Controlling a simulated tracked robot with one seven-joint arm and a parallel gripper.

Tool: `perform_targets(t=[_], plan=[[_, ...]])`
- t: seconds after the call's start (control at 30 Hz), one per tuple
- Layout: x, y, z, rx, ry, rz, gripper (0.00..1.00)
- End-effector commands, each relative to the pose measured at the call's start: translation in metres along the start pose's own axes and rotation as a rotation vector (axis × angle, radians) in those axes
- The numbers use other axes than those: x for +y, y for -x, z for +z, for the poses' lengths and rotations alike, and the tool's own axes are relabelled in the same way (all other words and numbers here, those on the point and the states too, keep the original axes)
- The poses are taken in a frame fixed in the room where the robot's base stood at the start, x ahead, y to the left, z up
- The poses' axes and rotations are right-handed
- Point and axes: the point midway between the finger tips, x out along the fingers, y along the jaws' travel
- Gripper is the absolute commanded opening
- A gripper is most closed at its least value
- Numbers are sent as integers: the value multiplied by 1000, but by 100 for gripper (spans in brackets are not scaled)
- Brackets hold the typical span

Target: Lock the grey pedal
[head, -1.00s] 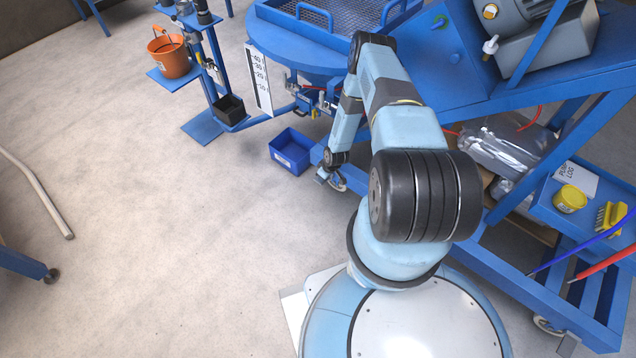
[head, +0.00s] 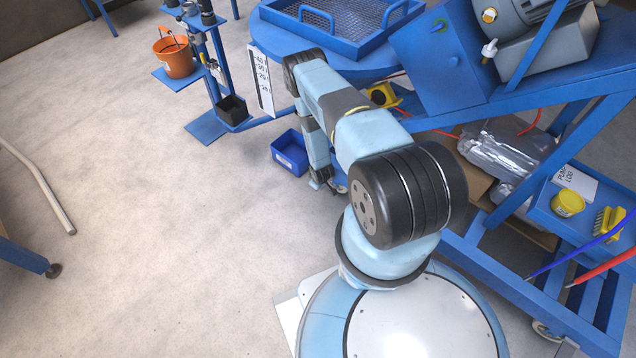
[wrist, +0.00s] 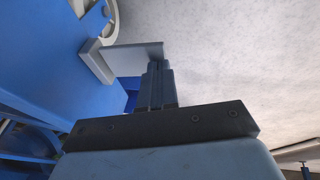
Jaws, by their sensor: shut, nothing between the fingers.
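The grey pedal (wrist: 138,60) is a light grey plate with a thicker block at its left end, beside the blue frame in the wrist view. My gripper (wrist: 158,66) is shut and empty, its dark fingertips at the pedal's right end. They overlap the plate in the picture; I cannot tell whether they touch it. In the head view my gripper (head: 321,180) is low near the floor, just right of a blue bin. I cannot make out the pedal there.
A caster wheel (wrist: 108,22) is just beyond the pedal. The blue bin (head: 290,153) stands on the floor close to my gripper. The blue machine frame (head: 450,65) rises on the right. Open concrete floor (head: 150,230) lies to the left.

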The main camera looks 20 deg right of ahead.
Motion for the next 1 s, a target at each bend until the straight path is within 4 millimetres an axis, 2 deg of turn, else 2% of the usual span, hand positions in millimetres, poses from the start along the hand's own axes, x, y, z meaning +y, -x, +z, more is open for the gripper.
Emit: perform_targets(t=[0.4, 1.0], plan=[[-8, -12, 4, -1, 2, -1, 0], [-12, -14, 3, -1, 4, -4, 0]])
